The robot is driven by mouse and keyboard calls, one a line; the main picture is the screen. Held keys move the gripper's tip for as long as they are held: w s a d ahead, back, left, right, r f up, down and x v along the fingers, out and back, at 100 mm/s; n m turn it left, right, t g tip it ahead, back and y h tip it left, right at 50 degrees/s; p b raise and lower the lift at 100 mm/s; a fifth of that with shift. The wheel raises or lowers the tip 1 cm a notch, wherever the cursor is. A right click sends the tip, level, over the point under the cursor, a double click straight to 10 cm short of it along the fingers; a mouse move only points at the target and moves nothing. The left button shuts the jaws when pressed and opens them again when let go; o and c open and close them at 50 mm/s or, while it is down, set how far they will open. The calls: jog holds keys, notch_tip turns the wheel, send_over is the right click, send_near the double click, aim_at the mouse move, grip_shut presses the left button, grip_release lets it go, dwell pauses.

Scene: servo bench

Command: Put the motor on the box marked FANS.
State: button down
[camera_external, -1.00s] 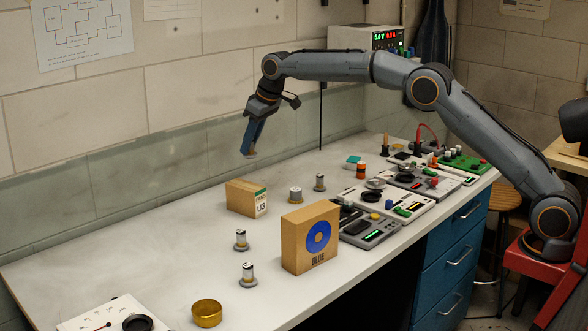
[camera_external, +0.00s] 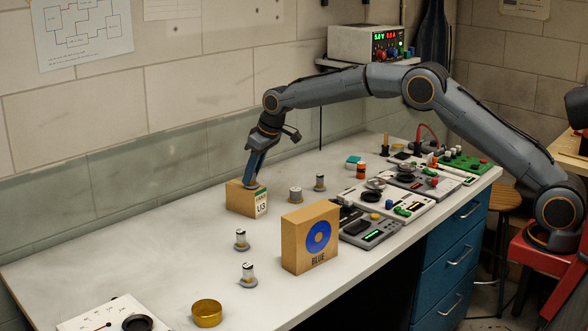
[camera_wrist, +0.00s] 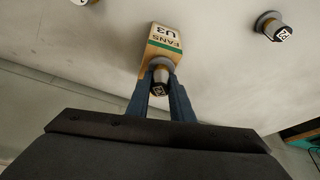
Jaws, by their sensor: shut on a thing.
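The cardboard box marked FANS U3 (camera_external: 239,199) stands on the bench near the wall. In the wrist view the box (camera_wrist: 164,40) lies just beyond my fingertips, with its label readable. My gripper (camera_external: 252,183) points down at the box top, its blue fingers shut. In the wrist view my gripper (camera_wrist: 160,85) is closed around a small motor (camera_wrist: 160,78) with a dark, marked end. The motor is at the top of the box; I cannot tell whether its base touches it. In the external view the motor is mostly hidden by the fingers and hard to make out.
Several similar small motors stand nearby, among them one to the right of the box (camera_external: 295,194) and one in front (camera_external: 240,240). A box marked BLUE (camera_external: 296,245) stands front right. A brass dish (camera_external: 207,314) is at the front. Bench left of the FANS box is clear.

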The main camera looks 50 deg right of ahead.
jog(key=shift+f, duration=0.2)
jog(key=c, duration=1.6)
grip_release()
jog(key=shift+o, duration=0.2)
jog(key=shift+r, duration=0.1)
jog(key=b+v, duration=0.3)
jog(key=v, duration=0.9)
jog(key=s+d+f+m+g, duration=0.1)
jog(key=s+d+f, duration=0.3)
jog(key=s, duration=0.3)
jog(key=s+d+f+h, duration=0.1)
jog(key=s+d+f, duration=0.25)
jog(key=s, duration=0.45)
jog(key=s+d+f+m+g, duration=0.1)
jog(key=s+d+f, duration=0.2)
jog(key=s+d, duration=0.3)
jog(key=s+d+f, duration=0.1)
jog(key=s+f, duration=0.2)
jog(key=s, duration=0.6)
jog(key=s+d+f+m+g, duration=0.1)
jog(key=s+d+f, duration=0.1)
jog(key=s, duration=0.7)
jog(key=s+d+f, duration=0.2)
jog(key=s+f, duration=0.2)
jog(key=s, duration=0.4)
jog(key=shift+s+m+g, duration=0.3)
jog(key=shift+s+g, duration=0.1)
jog(key=shift+f, duration=0.1)
